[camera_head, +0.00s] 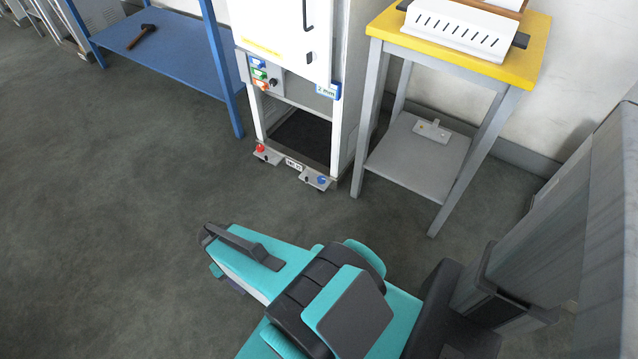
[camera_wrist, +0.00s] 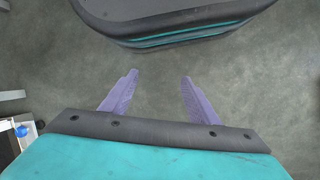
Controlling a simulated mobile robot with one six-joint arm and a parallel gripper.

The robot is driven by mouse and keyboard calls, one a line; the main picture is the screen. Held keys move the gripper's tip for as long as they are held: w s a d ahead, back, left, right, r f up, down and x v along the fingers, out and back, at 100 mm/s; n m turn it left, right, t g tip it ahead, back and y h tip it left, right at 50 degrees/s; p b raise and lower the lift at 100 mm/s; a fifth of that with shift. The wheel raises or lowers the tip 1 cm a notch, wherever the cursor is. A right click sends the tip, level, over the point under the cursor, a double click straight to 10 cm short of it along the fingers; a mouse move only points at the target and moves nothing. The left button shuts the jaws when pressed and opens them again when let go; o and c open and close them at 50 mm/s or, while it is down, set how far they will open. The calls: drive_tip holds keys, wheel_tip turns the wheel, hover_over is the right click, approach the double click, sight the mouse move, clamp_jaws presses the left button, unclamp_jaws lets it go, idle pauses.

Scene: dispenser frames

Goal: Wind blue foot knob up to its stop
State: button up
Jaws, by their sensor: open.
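The blue foot knob (camera_head: 322,181) sits on a small bracket at the lower right front foot of the white dispenser cabinet (camera_head: 285,40). A red knob (camera_head: 260,148) sits at the lower left foot. In the head view my arm hides most of the gripper.
A yellow-topped stand (camera_head: 533,50) with a grey lower shelf is right of the cabinet. A blue bench (camera_head: 165,45) with a hammer (camera_head: 142,36) stands at the left. The floor (camera_head: 120,210) in front is clear.

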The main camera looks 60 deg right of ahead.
drive_tip(key=w+d+f+m+t+b, duration=0.1)
drive_tip(key=w+d+f+m+b, duration=0.3)
drive_tip(key=d, duration=0.5)
drive_tip(key=w+d+f+m+h+b, duration=0.1)
drive_tip(key=w+d+f+m+b, duration=0.1)
drive_tip(key=w+d+b, duration=0.35)
drive_tip(key=w+d+f+m+t+b, duration=0.1)
drive_tip(key=w+d+f+m+b, duration=0.4)
drive_tip(key=d, duration=0.6)
wheel_tip(320, 180, up, 3)
drive_tip(key=m+h+b, duration=0.3)
drive_tip(key=m+b, duration=0.6)
drive_tip(key=b, duration=0.1)
hover_over(321, 179)
drive_tip(key=w+a, duration=0.3)
drive_tip(key=a, duration=0.2)
drive_tip(key=shift+s+f, duration=0.15)
drive_tip(key=shift+s, duration=0.05)
drive_tip(key=shift+f, duration=0.15)
drive_tip(key=b+x, duration=0.2)
drive_tip(key=x, duration=0.4)
drive_tip(key=b+x, duration=0.2)
drive_tip(key=x, duration=0.5)
drive_tip(key=shift+w+f, duration=0.15)
drive_tip(key=shift+f, duration=0.2)
